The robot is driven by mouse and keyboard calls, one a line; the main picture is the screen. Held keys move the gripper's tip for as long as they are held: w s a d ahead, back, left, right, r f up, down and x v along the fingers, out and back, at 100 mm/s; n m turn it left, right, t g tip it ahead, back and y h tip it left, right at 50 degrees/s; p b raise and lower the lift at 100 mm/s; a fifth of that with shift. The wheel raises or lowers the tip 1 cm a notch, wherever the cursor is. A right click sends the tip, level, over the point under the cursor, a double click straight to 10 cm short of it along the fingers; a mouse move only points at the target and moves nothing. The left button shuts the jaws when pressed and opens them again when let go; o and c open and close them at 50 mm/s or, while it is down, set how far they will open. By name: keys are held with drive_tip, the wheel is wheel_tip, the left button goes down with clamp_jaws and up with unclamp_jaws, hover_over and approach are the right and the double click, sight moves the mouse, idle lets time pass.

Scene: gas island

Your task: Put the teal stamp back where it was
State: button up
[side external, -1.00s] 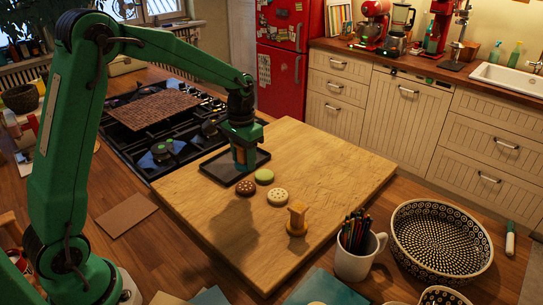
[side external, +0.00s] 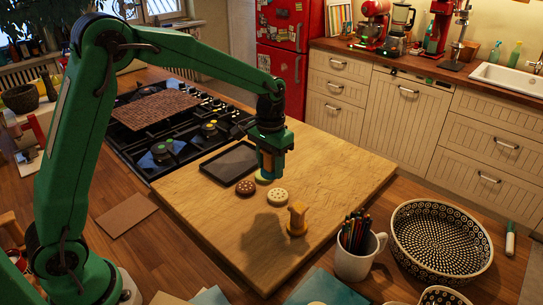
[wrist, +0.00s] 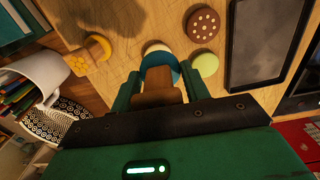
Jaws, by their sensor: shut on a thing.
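My gripper (wrist: 157,92) is shut on the teal stamp (wrist: 162,60), holding it by its wooden handle. In the wrist view the stamp's teal base shows beyond the fingertips and partly covers the cream cookie (wrist: 155,47). In the side view my gripper (side external: 271,172) is above the wooden board, beside the cookies, and mostly hides the stamp. The dark stamp tray (side external: 228,163) lies to the gripper's left and looks empty.
The brown cookie (side external: 245,187), cream cookie (side external: 278,196) and green cookie (wrist: 205,63) lie close to the gripper. A white mug of pencils (side external: 358,255) and a patterned bowl (side external: 441,240) stand past the board's right edge.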

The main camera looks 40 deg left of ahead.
drive_tip(key=s+d+r, duration=0.1)
drive_tip(key=d+r, duration=0.1)
drive_tip(key=d, duration=1.6)
hover_over(315, 206)
wheel_tip(315, 206, down, 7)
drive_tip(key=shift+f, duration=0.1)
drive_tip(key=shift+f, duration=2)
drive_tip(key=shift+f, duration=0.1)
drive_tip(key=o, duration=1.1)
